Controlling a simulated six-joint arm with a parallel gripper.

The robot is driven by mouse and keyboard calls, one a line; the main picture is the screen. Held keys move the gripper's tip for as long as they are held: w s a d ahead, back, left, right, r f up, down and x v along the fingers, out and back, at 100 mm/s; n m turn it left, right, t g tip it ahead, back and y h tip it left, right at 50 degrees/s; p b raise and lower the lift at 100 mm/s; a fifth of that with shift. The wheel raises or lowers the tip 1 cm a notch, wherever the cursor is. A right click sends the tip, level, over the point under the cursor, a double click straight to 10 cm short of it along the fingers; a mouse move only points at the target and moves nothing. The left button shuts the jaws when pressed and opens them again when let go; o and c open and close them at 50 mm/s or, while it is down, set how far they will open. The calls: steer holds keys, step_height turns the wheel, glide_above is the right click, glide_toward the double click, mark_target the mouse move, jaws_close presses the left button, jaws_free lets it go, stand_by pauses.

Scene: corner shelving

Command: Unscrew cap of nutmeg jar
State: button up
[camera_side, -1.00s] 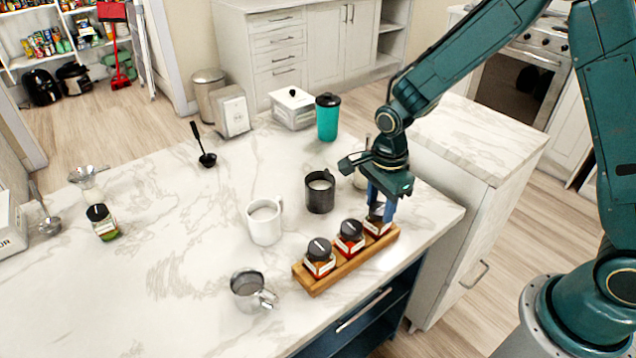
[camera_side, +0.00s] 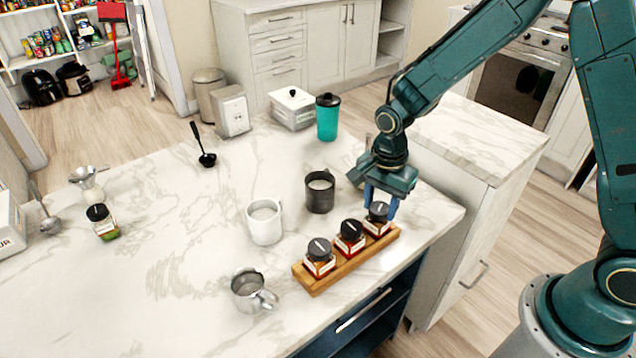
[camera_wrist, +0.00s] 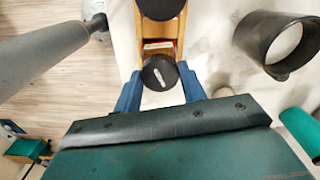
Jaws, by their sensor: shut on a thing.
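Three spice jars with black caps stand upright in a wooden rack near the counter's right edge. My gripper (camera_side: 380,207) is at the right-end jar (camera_side: 376,228), its blue fingers shut on that jar's black cap (camera_side: 378,212). In the wrist view my gripper (camera_wrist: 161,86) has one finger on each side of the round cap (camera_wrist: 160,73), which bears a pale mark. The cap sits on or just over its jar; I cannot tell whether a gap exists. The labels are too small to read, so I cannot tell which jar is nutmeg.
The rack (camera_side: 312,287) holds the middle jar (camera_side: 350,243) and left jar (camera_side: 319,265). A dark mug (camera_side: 320,194), white mug (camera_side: 264,224) and metal cup (camera_side: 250,292) stand nearby. Another jar (camera_side: 106,229) stands far left. The counter's left middle is mostly clear.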

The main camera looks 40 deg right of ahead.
mark_target(381, 205)
steer(key=shift+r, duration=0.25)
steer(key=shift+r, duration=1.75)
steer(key=shift+w+d+r+m, duration=0.2)
steer(key=shift+d+r+m, duration=0.15)
steer(key=shift+d, duration=0.1)
steer(key=w+d+r+m, duration=0.2)
steer(key=d+r+m, duration=0.3)
steer(key=d+r, duration=0.4)
steer(key=shift+n, duration=0.35)
steer(key=f, duration=1.1)
steer(key=d+f, duration=0.1)
steer(key=f, duration=0.5)
steer(key=shift+s+f, duration=0.2)
